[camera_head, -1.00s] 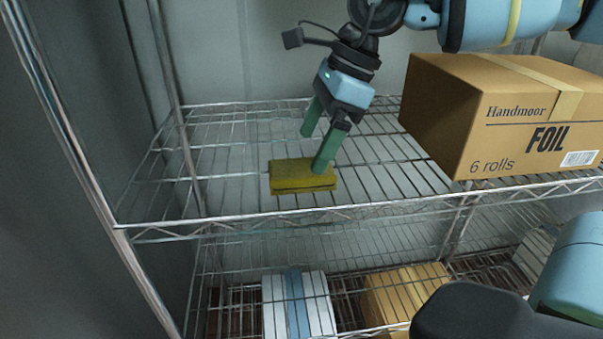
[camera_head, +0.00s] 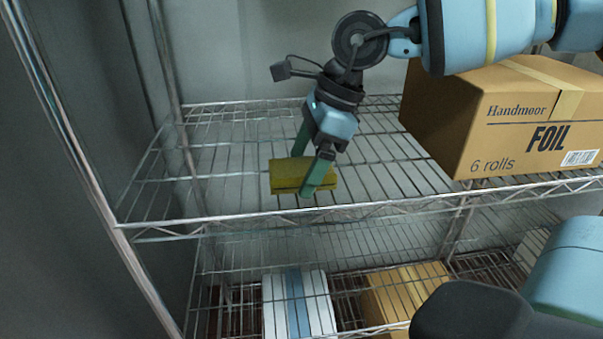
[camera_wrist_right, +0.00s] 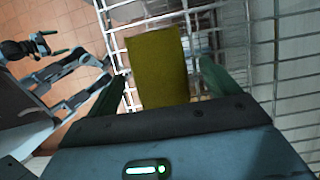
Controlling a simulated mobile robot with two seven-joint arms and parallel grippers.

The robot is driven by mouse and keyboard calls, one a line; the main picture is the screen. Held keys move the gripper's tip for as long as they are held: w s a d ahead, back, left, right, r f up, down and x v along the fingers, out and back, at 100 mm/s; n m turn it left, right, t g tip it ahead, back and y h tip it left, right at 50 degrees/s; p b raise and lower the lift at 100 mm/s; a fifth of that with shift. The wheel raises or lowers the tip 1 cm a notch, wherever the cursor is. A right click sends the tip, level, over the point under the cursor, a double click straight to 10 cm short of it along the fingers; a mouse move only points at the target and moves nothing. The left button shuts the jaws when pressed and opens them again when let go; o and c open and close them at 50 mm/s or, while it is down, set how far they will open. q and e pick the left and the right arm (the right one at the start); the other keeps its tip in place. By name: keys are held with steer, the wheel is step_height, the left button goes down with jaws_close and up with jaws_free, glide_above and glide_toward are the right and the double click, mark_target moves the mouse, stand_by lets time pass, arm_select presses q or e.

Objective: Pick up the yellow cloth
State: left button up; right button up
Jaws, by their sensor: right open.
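The yellow cloth (camera_head: 284,178) is a folded, flat block lying on the upper wire shelf near its front edge. In the right wrist view the cloth (camera_wrist_right: 160,65) lies between my finger pads. My right gripper (camera_head: 303,175) is open with green fingers, one on the near side of the cloth and one on the far side. The near finger hides part of the cloth. I cannot tell whether either finger touches it. My left gripper (camera_wrist_right: 54,43) shows small at the left of the right wrist view, empty, fingers apart, away from the cloth.
A cardboard foil box (camera_head: 520,115) stands on the same wire shelf (camera_head: 235,190) to the right. A lower shelf holds a white and blue stack (camera_head: 298,303) and a tan box (camera_head: 405,290). A metal post (camera_head: 80,130) rises at the left. The shelf around the cloth is clear.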

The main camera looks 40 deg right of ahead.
mark_target(293, 167)
steer(key=shift+f, duration=0.2)
stand_by(0.3)
steer(key=c, duration=1.2)
steer(key=shift+o, duration=0.2)
steer(key=shift+r, duration=0.1)
steer(key=shift+r, duration=0.6)
step_height(293, 167, up, 3)
steer(key=shift+f, duration=0.1)
steer(key=s+d+r, duration=0.1)
steer(key=s+d, duration=0.1)
steer(key=s, duration=1.3)
steer(key=shift+s+r+b, duration=0.15)
steer(key=shift+s+b, duration=0.25)
steer(key=shift+b, duration=0.05)
